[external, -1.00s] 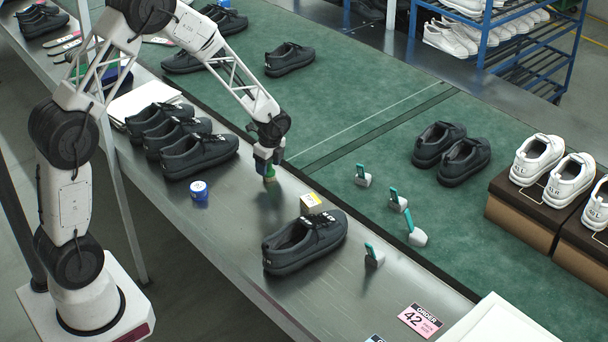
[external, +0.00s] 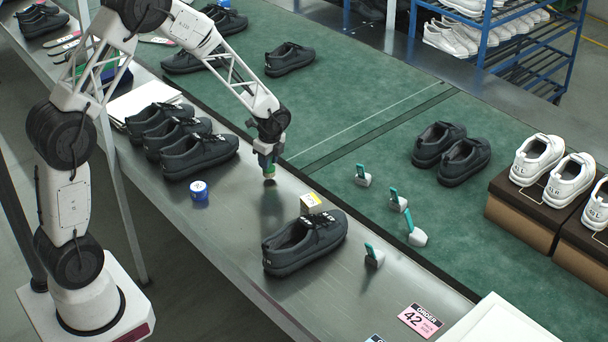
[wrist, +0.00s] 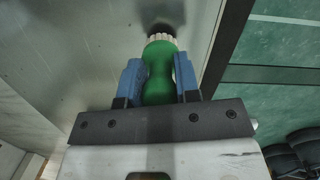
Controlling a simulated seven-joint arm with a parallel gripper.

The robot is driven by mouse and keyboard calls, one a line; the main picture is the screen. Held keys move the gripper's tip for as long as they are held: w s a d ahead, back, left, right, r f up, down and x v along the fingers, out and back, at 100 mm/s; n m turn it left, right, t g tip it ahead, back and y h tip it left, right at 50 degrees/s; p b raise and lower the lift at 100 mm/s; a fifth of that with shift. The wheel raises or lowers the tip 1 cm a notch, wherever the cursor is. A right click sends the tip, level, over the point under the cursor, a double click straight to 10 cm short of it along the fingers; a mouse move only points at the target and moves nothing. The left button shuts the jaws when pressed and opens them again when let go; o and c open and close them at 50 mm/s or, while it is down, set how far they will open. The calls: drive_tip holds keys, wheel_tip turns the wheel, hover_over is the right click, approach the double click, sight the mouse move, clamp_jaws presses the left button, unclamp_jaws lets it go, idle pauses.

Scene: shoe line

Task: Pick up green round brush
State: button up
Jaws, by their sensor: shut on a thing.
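My gripper (external: 266,160) hangs over the metal bench, to the right of the row of dark shoes. In the wrist view, its two blue fingers (wrist: 159,82) are shut on the green round brush (wrist: 159,70), one on each side of the green handle. The pale bristle end points away from the wrist. In the external view, the brush (external: 269,174) shows as a small green piece with a pale tip below the fingers. It is held upright, its tip a little above the bench, with a dark reflection beneath. Most of the handle is hidden there by the fingers.
A single dark shoe (external: 305,243) lies front right. Several teal-handled brushes (external: 363,176) stand to the right. Dark shoes (external: 198,155) stand left.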

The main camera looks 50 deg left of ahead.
wheel_tip(320, 180, up, 2)
drive_tip(key=shift+s+r, duration=0.1)
drive_tip(key=shift+s, duration=0.05)
drive_tip(key=s+d+r, duration=0.1)
drive_tip(key=s, duration=1.4)
drive_tip(key=shift+s+d, duration=0.2)
drive_tip(key=shift+s, duration=0.15)
drive_tip(key=shift+s+r, duration=0.1)
